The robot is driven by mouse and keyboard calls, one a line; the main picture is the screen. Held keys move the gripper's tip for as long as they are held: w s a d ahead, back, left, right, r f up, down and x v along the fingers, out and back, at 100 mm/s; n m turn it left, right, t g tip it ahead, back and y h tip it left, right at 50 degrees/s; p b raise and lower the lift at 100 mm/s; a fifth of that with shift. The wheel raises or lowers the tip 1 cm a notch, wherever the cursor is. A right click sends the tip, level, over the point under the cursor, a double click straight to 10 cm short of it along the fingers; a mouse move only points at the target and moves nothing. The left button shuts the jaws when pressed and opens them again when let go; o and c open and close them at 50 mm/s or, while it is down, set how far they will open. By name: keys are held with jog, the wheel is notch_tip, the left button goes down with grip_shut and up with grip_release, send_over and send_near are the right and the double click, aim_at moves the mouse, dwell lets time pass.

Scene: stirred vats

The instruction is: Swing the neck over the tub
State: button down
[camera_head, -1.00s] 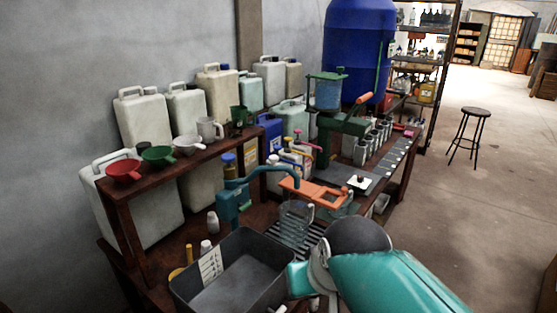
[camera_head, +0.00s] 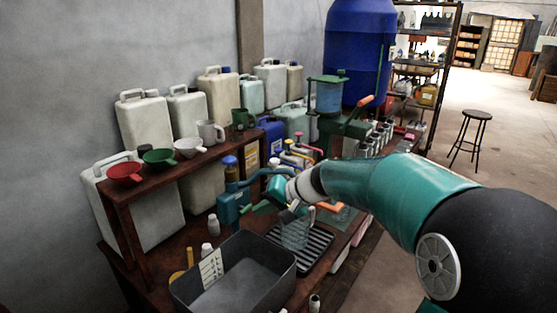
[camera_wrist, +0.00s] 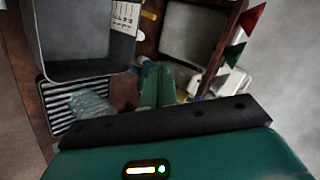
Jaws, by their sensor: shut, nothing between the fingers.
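The grey tub (camera_head: 222,285) stands at the front of the bench with a white label on its wall; it also shows at upper left in the wrist view (camera_wrist: 85,72). The neck (camera_head: 252,176) is a blue curved spout on a blue body (camera_head: 229,208) behind the tub. It points right, not over the tub, and its far end is hidden by my arm. My gripper (camera_head: 258,208) is beside the neck, its green fingers shut and empty; they show in the wrist view (camera_wrist: 155,85). I cannot tell whether they touch the neck.
A clear jug (camera_head: 295,233) stands on a slatted drip grate (camera_head: 312,250) right of the tub. A wooden shelf with funnels (camera_head: 158,157) and mugs rises behind. White bottles (camera_head: 213,225) stand between shelf and tub. Large canisters line the wall.

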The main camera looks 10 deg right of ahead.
jog(key=w+d+m+t+y, duration=0.2)
jog(key=w+d+m+t, duration=0.5)
jog(key=w+d, duration=0.9)
jog(key=shift+w+d+t, duration=0.15)
jog(key=shift+d+t, duration=0.55)
jog(key=shift+d, duration=0.05)
jog(key=shift+r, duration=0.1)
jog(key=x, duration=1)
